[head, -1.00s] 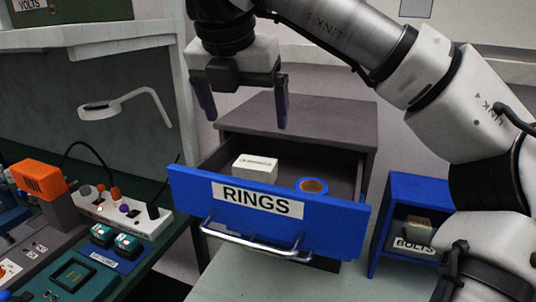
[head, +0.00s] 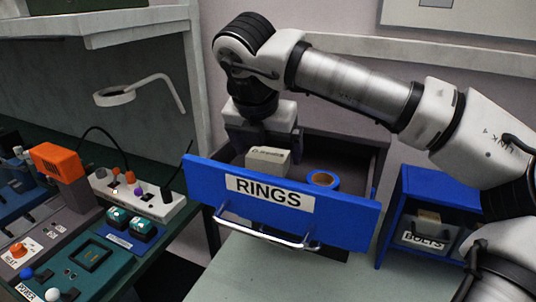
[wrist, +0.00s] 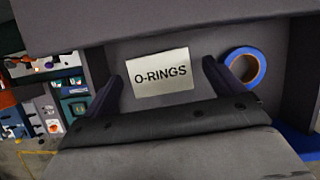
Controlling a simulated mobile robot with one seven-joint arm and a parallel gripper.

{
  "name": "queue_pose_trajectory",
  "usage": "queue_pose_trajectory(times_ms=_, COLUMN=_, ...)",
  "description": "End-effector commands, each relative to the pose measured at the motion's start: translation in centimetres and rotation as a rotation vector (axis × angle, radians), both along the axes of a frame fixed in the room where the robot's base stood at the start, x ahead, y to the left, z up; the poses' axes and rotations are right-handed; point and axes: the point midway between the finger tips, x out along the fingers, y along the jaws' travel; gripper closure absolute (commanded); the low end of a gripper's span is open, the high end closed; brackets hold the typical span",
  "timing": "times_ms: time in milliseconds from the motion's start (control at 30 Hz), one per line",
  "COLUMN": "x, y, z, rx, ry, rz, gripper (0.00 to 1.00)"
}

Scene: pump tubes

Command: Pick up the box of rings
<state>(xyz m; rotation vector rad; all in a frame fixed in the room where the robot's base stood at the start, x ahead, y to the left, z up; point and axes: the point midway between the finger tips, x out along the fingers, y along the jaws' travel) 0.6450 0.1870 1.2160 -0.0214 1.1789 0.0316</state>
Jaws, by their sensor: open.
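The box of rings (head: 267,161) is a small off-white box inside the open blue-fronted drawer labelled RINGS (head: 275,209). In the wrist view its top (wrist: 159,78) reads O-RINGS. My gripper (wrist: 163,84) is open. Its two dark fingers stand on the left and right of the box in the wrist view, with a gap on each side. In the head view my gripper (head: 262,150) is low over the drawer behind the box, and its fingertips are hidden. I cannot tell how deep the fingers reach beside the box.
A roll of blue tape (head: 323,180) lies in the drawer right of the box, near my right finger in the wrist view. The drawer front and side walls surround both. A cluttered green bench (head: 120,255) is at left.

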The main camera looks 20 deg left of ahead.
Motion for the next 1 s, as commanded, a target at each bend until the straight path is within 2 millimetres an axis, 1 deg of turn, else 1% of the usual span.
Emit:
queue_pose_trajectory(times_ms=100, x=0.5, y=0.0, z=-1.1, rx=0.002, ry=0.002, rz=0.001, gripper=0.06)
queue_pose_trajectory(times_ms=167, x=0.7, y=0.0, z=-1.5, rx=0.001, ry=0.0, rz=0.0, gripper=0.06)
queue_pose_trajectory(times_ms=400, x=0.7, y=0.0, z=-1.8, rx=0.001, ry=-0.001, rz=0.0, gripper=0.06)
queue_pose_trajectory(times_ms=767, x=0.7, y=0.0, z=-1.8, rx=0.001, ry=-0.001, rz=0.0, gripper=0.53)
queue_pose_trajectory(times_ms=1000, x=0.8, y=0.0, z=-1.7, rx=0.001, ry=-0.001, rz=0.0, gripper=0.54)
